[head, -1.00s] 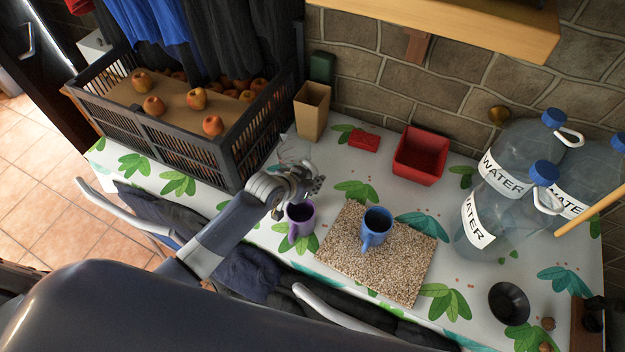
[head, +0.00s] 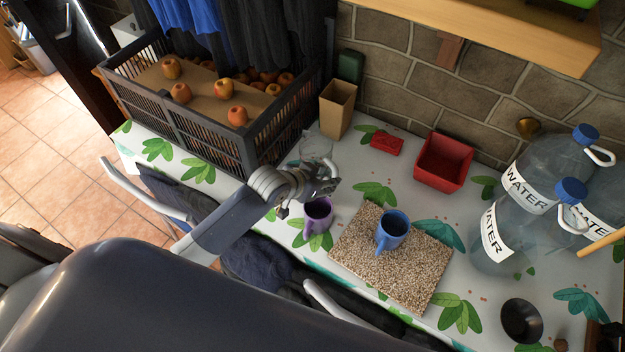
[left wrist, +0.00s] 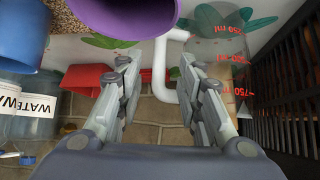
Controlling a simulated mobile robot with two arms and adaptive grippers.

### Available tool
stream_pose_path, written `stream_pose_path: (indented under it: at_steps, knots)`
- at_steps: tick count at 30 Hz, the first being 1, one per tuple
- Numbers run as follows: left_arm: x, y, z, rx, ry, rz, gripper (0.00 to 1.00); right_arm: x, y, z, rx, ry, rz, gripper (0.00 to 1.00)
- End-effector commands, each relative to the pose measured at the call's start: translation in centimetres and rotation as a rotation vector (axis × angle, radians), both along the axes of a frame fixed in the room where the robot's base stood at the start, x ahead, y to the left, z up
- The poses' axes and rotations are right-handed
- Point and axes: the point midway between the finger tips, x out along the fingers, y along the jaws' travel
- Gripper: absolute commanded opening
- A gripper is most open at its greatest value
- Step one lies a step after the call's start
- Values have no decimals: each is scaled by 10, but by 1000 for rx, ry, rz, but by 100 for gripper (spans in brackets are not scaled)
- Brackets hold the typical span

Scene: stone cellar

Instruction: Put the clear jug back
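The clear jug (head: 316,146) stands on the leafy tablecloth by the black crate, partly hidden behind my left gripper (head: 328,184) in the head view. In the left wrist view the jug (left wrist: 222,50) shows red volume marks and a white handle (left wrist: 163,68). My left gripper (left wrist: 165,82) is open. The handle appears between its two fingers, with gaps on both sides; whether it is fully within their reach I cannot tell. My right gripper is not in view.
A purple mug (head: 317,216) is close to my left gripper. A blue mug (head: 393,230) stands on a speckled board (head: 405,281). A tan box (head: 336,108), red bin (head: 443,162) and water bottles (head: 507,237) stand behind. The crate (head: 205,142) holds apples.

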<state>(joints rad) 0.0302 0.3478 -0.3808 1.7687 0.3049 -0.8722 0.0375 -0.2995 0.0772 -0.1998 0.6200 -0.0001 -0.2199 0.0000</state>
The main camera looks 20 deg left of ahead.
Motion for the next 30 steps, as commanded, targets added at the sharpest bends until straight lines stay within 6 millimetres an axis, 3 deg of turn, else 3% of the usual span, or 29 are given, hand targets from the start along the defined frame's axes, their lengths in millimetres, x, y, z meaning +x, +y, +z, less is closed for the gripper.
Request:
stream_pose_path:
  at_steps: [12, 30]
  knots:
    - [-40, 16, 43, 0, 1, -1, 34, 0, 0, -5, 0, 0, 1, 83]
    - [-45, 18, 48, 0, 1, -1, 34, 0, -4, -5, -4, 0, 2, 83]
